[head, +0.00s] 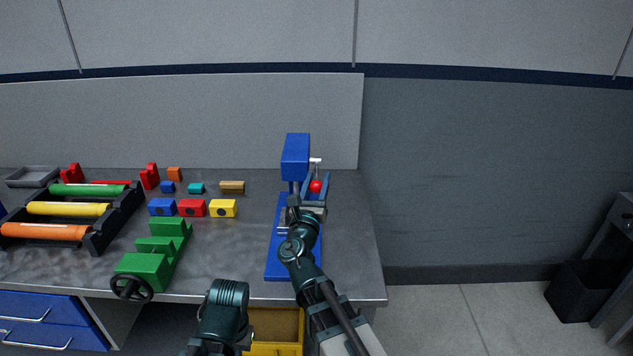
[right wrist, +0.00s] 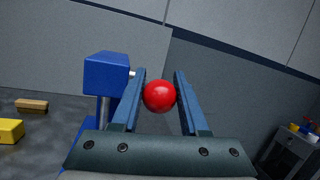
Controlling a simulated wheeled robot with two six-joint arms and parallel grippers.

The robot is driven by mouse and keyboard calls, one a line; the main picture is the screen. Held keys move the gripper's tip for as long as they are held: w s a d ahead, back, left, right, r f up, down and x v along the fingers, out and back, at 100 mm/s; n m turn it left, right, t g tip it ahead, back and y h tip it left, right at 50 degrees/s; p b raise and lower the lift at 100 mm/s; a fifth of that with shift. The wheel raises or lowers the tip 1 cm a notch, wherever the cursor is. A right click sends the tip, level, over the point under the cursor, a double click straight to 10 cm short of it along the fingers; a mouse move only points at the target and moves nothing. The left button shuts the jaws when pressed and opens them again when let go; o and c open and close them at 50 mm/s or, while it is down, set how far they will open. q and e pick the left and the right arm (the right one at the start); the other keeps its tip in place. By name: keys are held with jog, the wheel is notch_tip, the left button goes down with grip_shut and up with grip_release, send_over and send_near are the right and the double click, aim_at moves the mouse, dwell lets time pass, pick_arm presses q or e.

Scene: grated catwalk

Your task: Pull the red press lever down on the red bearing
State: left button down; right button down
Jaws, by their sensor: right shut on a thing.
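The blue arbor press (head: 296,157) stands on a blue base plate (head: 277,262) near the table's right end. Its lever ends in a round red knob (head: 316,186), which also shows in the right wrist view (right wrist: 159,96). My right gripper (head: 317,184) is shut on this knob, one finger on each side, to the right of the press head. A red block with a dark hole (head: 191,207) stands on the table between a blue and a yellow one; I cannot tell whether it is the red bearing. What lies under the press head is hidden by my right arm. My left gripper is out of view.
A black rack (head: 95,240) with coloured rollers stands at the left. A green stepped block (head: 145,265) with a black wheel is near the front edge. Several small blocks lie mid-table. A yellow bin (head: 275,325) is below the front edge.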

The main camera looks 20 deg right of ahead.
jog(key=shift+s+d, duration=0.25)
jog(key=shift+s, duration=0.05)
dwell(0.5)
jog(key=c, duration=0.8)
grip_release()
jog(key=o, duration=0.4)
jog(key=shift+s+d+r, duration=0.1)
jog(key=shift+s, duration=0.05)
jog(key=shift+c, duration=0.2)
jog(key=shift+a, duration=0.2)
